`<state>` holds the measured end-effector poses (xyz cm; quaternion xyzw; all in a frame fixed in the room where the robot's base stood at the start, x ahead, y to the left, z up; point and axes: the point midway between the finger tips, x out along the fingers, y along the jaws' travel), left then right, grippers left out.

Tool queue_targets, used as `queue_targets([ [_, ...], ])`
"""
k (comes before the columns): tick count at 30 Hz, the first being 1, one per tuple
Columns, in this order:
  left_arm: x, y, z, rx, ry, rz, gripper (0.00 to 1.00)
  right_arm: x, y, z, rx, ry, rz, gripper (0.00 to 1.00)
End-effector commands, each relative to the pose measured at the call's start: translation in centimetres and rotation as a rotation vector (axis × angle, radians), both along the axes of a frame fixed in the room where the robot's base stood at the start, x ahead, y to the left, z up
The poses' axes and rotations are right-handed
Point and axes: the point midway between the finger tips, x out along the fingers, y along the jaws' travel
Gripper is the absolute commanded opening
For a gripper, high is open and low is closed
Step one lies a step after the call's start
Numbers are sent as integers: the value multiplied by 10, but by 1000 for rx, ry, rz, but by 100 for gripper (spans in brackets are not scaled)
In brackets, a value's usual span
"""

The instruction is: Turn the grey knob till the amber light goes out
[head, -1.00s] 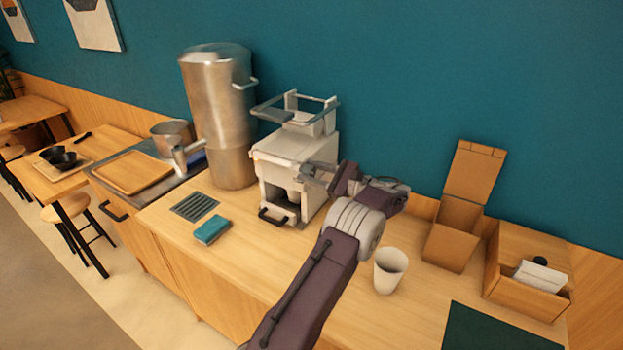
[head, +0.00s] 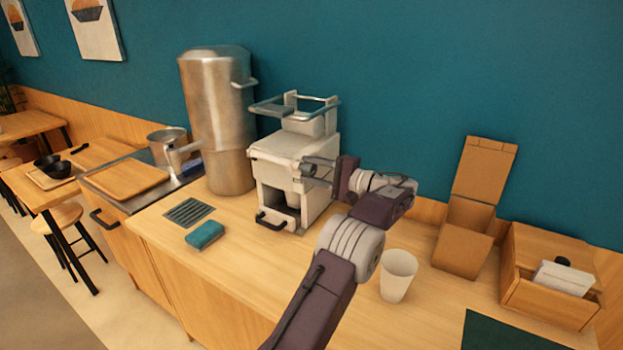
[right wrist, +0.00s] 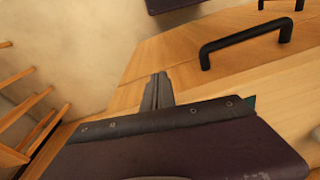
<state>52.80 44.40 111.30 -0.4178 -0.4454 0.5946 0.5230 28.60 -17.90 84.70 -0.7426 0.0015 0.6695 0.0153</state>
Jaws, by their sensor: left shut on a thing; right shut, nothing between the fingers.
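The white machine (head: 290,148) stands on the counter with a metal frame on top and a dark handle low at its front. My left gripper (head: 313,172) is at the machine's right side, shut on the grey knob (head: 308,170). The fingers hide much of the knob, and its turn angle cannot be read. I cannot make out a lit amber light on the machine. My right gripper (right wrist: 157,90) is shut and empty, in front of wooden panels in the right wrist view; it is not in the head view.
A tall steel urn (head: 218,120) stands left of the machine. A teal cloth (head: 205,235) and a dark grate (head: 188,212) lie in front. A white cup (head: 398,275) stands near my left arm. A cardboard box (head: 466,235) and wooden box (head: 548,290) are at right.

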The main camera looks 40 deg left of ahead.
Motion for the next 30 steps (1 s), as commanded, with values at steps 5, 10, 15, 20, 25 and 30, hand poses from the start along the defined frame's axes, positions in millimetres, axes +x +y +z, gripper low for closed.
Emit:
queue_targets([
  [5, 0, 0, -4, 9, -103, 1, 0, 0, 0, -15, 0, 0, 0, 0],
  [10, 0, 0, -3, 17, -172, 1, 0, 0, 0, -21, 0, 0, 0, 0],
  [15, 0, 0, -2, 21, -208, 0, 0, 0, 0, -24, 0, 0, 0, 0],
  [20, 0, 0, -1, 23, -222, 1, 0, 0, 0, -24, 0, 0, 0, 0],
  [25, 0, 0, -1, 23, -223, 0, 0, 0, 0, -24, 0, 0, 0, 0],
  [30, 0, 0, -1, 23, -223, 0, 0, 0, 0, -24, 0, 0, 0, 0],
])
